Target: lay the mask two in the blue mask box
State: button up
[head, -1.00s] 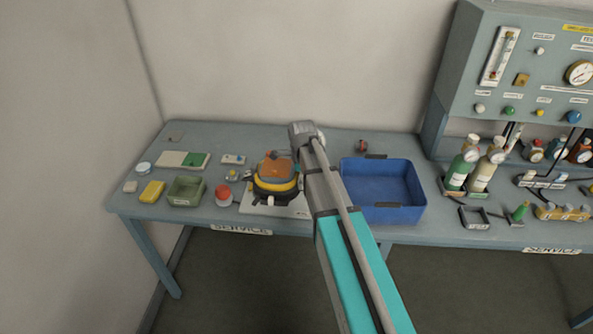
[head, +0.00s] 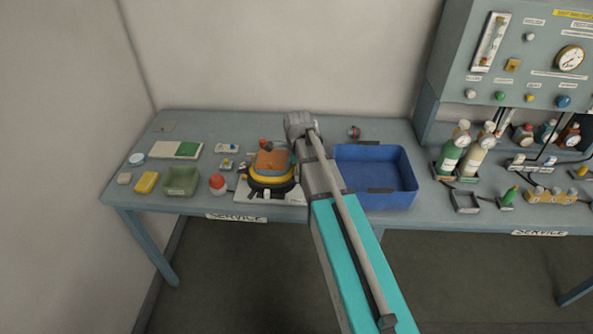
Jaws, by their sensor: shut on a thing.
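A mask with a brown-orange face, yellow band and black rim (head: 271,178) shows on or just above a white board (head: 245,191), left of the arm; I take it for mask two. My gripper (head: 290,146) is at the far upper right edge of this mask, shut on it; its fingertips are mostly hidden behind my wrist and arm. Whether the mask is clear of the board cannot be told. The blue mask box (head: 404,184) stands open just right of my arm, and its visible inside looks empty. Its left side is partly covered by my arm.
Left on the bench (head: 180,125) are a green tray (head: 181,181), a yellow block (head: 147,182), a red-topped round thing (head: 217,184) and a white-green pad (head: 175,150). Right of the box stand a green cylinder (head: 450,156), a cream cylinder (head: 477,156) and a gauge panel (head: 520,70).

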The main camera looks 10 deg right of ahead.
aim_at(369, 184)
jog(key=k, duration=1)
jog(key=z, duration=0.4)
jog(key=i, duration=0.8)
jog(key=z, duration=0.05)
